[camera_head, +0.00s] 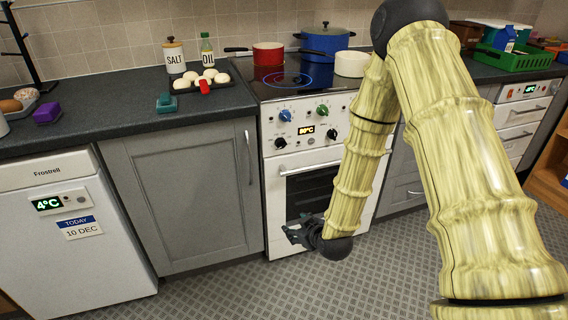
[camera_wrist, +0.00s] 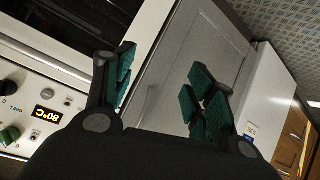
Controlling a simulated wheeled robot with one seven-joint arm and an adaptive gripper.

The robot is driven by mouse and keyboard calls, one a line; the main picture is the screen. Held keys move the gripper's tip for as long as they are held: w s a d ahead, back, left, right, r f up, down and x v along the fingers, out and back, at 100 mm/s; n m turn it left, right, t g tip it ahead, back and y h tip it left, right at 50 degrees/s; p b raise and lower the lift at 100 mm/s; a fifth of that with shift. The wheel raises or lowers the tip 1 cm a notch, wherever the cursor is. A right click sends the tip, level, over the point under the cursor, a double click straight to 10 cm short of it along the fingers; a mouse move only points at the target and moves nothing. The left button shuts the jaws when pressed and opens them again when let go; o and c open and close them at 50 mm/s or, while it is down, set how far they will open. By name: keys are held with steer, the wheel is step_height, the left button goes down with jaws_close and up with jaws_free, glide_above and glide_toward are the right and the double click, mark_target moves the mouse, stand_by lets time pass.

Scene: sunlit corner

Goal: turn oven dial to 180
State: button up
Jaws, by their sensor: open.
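The white oven (camera_head: 300,165) stands mid-picture under a black hob, its door closed. Its panel has a blue dial (camera_head: 285,115), a green dial (camera_head: 322,110), and black dials at lower left (camera_head: 281,143) and lower right (camera_head: 332,133). The display (camera_head: 306,130) between them seems to read 80°C. Dial markings are too small to read. My gripper (camera_head: 298,232) is low in front of the oven door, well below the dials, touching none. In the wrist view my gripper (camera_wrist: 160,95) has green-padded fingers spread apart and empty; the panel display (camera_wrist: 47,117) and green dial (camera_wrist: 10,136) are at left.
A red pot (camera_head: 268,54), blue pot (camera_head: 326,42) and white pot (camera_head: 350,64) are on or beside the hob. The fridge (camera_head: 75,235) is at left. The floor in front is clear.

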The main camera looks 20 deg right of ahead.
steer(key=w+d+r+n+t+b, duration=0.2)
steer(key=w+r+t+b, duration=0.3)
steer(key=w, duration=0.4)
steer(key=n+t+b, duration=0.1)
steer(key=t+b, duration=0.1)
steer(key=b, duration=0.3)
glide_toward(284, 146)
steer(key=shift+y, duration=0.3)
steer(key=w+b, duration=0.1)
steer(key=w, duration=0.5)
steer(key=w+a+b, duration=0.1)
steer(key=w, duration=0.2)
steer(key=shift+w+f+b, duration=0.1)
steer(key=shift+w+b, duration=0.15)
steer(key=shift+b, duration=0.05)
steer(key=c, duration=1)
